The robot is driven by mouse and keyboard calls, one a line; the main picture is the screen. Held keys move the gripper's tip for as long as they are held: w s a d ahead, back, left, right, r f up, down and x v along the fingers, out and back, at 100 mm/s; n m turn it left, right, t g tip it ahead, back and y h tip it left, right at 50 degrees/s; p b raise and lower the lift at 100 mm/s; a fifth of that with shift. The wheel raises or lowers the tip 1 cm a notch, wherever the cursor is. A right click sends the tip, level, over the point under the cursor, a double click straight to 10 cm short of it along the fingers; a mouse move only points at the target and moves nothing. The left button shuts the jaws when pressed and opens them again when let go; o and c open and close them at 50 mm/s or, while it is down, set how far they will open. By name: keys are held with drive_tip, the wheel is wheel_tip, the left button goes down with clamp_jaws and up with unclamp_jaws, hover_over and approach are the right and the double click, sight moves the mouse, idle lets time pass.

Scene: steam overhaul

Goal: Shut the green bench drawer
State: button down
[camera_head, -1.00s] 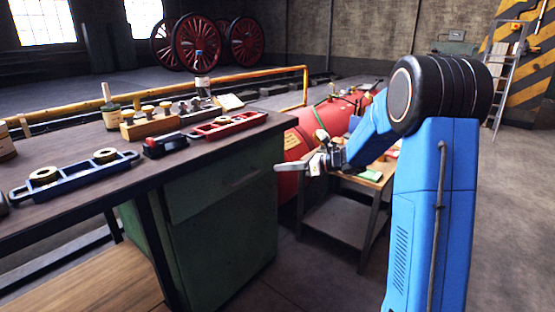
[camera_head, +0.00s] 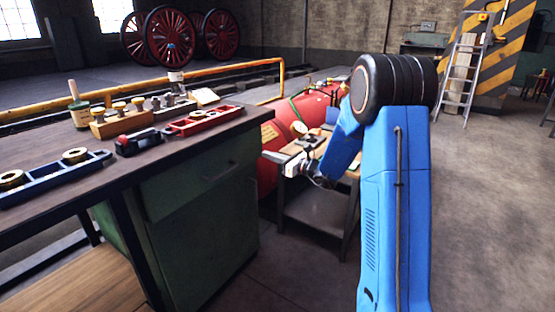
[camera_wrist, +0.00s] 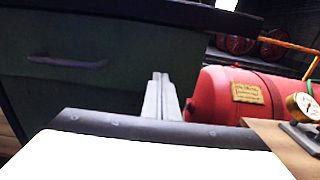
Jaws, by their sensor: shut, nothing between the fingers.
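The green bench drawer (camera_head: 200,187) sits under the dark worktop at the top of the green cabinet (camera_head: 190,245). Its handle (camera_head: 219,172) shows on the front. The wrist view shows the drawer front (camera_wrist: 40,82) and its handle (camera_wrist: 68,62) at the left. I cannot tell clearly how far the drawer stands out. My gripper (camera_head: 269,157) is to the right of the drawer, beyond the cabinet's right edge in the head view. Its fingers (camera_wrist: 159,92) are together and empty, pointing forward, apart from the handle.
The worktop (camera_head: 60,160) bears a blue tray (camera_head: 50,178), a red tray (camera_head: 205,121) and a wooden block (camera_head: 120,125). A red tank (camera_wrist: 230,93) stands beyond my gripper.

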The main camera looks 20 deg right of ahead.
sight(249, 148)
drive_tip(key=x, duration=0.7)
drive_tip(key=shift+w+a, duration=0.1)
drive_tip(key=shift+a, duration=0.05)
drive_tip(key=x, duration=0.4)
drive_tip(key=shift+w+r, duration=0.15)
idle(0.4)
